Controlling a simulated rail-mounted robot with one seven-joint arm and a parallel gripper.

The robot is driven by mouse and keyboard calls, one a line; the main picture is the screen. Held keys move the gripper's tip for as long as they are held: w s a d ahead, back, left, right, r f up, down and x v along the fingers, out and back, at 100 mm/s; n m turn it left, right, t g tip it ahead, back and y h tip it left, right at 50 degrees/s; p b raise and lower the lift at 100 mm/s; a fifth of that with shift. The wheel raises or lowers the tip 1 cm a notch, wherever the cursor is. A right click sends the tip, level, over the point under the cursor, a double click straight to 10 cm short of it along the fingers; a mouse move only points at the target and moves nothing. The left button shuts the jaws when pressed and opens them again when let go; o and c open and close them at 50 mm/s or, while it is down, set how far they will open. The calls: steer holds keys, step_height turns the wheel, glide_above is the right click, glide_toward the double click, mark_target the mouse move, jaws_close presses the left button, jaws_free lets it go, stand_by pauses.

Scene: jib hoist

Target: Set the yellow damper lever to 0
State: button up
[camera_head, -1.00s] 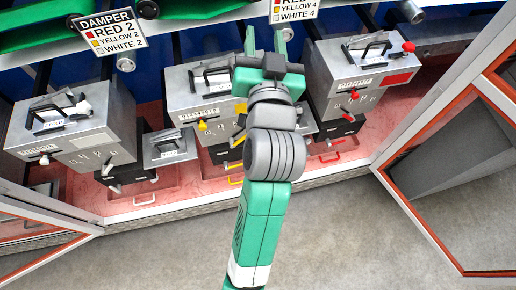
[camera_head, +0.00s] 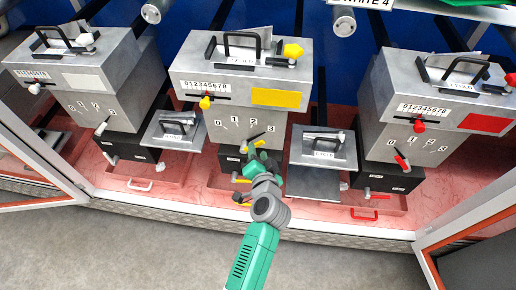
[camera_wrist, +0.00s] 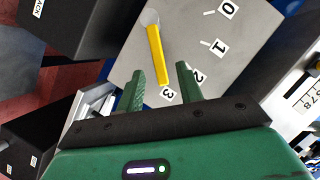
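The yellow damper lever (camera_wrist: 156,55) is on the grey face of the middle box (camera_head: 210,130), the one with a yellow panel. In the wrist view its free end points at the 3 mark (camera_wrist: 168,93); the 0 mark (camera_wrist: 228,9) is farther round the scale. My gripper (camera_wrist: 160,71) is open, with the lever's end appearing between its two fingers. I cannot tell how deep the fingers reach or whether they touch it.
Similar boxes stand at left (camera_head: 100,60) and at right with a red panel (camera_head: 488,122). A small grey box (camera_head: 322,150) sits right of my gripper. A yellow knob (camera_head: 205,102) and a lower yellow handle (camera_head: 242,180) are close by. Open floor lies in front.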

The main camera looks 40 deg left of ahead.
mark_target(257, 146)
steer(key=b+x, duration=0.1)
steer(key=x, duration=0.3)
steer(key=shift+w+a, duration=0.1)
steer(key=shift+w, duration=0.1)
steer(key=shift+c, duration=0.5)
jaws_close()
